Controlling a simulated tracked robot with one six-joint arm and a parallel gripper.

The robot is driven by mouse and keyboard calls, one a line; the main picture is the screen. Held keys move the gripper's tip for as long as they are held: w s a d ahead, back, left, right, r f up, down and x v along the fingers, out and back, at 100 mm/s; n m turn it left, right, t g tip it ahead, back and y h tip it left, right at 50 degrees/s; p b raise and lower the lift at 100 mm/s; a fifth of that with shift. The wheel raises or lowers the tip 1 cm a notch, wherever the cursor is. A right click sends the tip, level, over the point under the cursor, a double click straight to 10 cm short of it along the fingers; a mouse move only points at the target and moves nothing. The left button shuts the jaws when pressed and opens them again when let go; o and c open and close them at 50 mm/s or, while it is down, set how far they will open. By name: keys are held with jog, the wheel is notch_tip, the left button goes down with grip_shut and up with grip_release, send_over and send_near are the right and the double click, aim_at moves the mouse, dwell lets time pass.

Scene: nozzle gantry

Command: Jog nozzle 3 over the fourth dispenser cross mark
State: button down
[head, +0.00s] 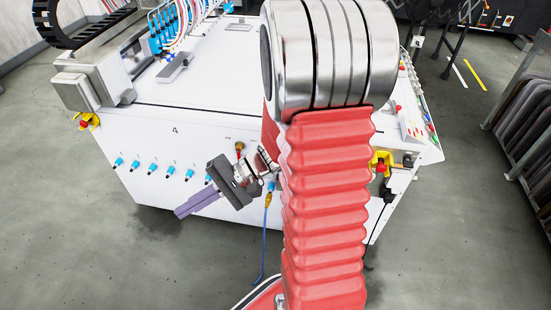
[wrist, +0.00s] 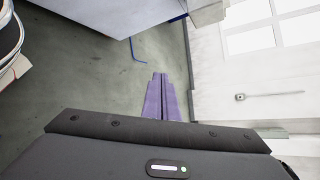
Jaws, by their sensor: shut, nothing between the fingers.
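The gantry machine is a white bench (head: 225,85) with a "4" on its front face. A row of blue nozzles (head: 160,32) with coloured hoses stands at the top left, partly cut off by the frame. I cannot tell which is nozzle 3. No dispenser cross mark can be made out; my arm hides part of the bench top. A control panel (head: 411,122) with small buttons is at the bench's right edge. My gripper (head: 180,211), with purple fingers, is shut and empty in front of the bench's front face. Its closed fingers also show in the wrist view (wrist: 160,78).
Several blue fittings (head: 152,167) line the front face. Red stop buttons on yellow mounts sit at the left corner (head: 86,121) and right (head: 381,163). A blue cable (head: 265,240) hangs to the floor. A rack (head: 520,130) stands at right. Floor at front left is clear.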

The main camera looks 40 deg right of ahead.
jog(key=w+d+f+m+t+h, duration=0.2)
jog(key=w+d+f+m+t, duration=0.25)
jog(key=d, duration=0.35)
jog(key=w+d+f+m+t+h, duration=0.1)
jog(key=w+d+f+m+t, duration=0.25)
jog(key=d+m+t, duration=0.35)
jog(key=s+d+f+m+h, duration=0.3)
jog(key=d+f+h, duration=0.2)
jog(key=d+f, duration=0.2)
jog(key=s+d+f+m+t+h, duration=0.1)
jog(key=s+d+f+m+h, duration=0.2)
jog(key=d+f+h, duration=0.3)
jog(key=shift+s+d+f+h, duration=0.35)
jog(key=shift+d+f, duration=0.4)
jog(key=shift+d, duration=0.5)
jog(key=shift+w+d+m, duration=0.1)
jog(key=shift+w+m, duration=0.05)
jog(key=shift+m, duration=0.1)
jog(key=w+d, duration=0.5)
jog(key=d, duration=0.1)
jog(key=shift+d, duration=0.35)
jog(key=shift+w+d, duration=0.1)
jog(key=shift+w, duration=0.05)
jog(key=shift+w+d+r, duration=0.1)
jog(key=shift+w+d, duration=0.1)
jog(key=shift+d, duration=0.05)
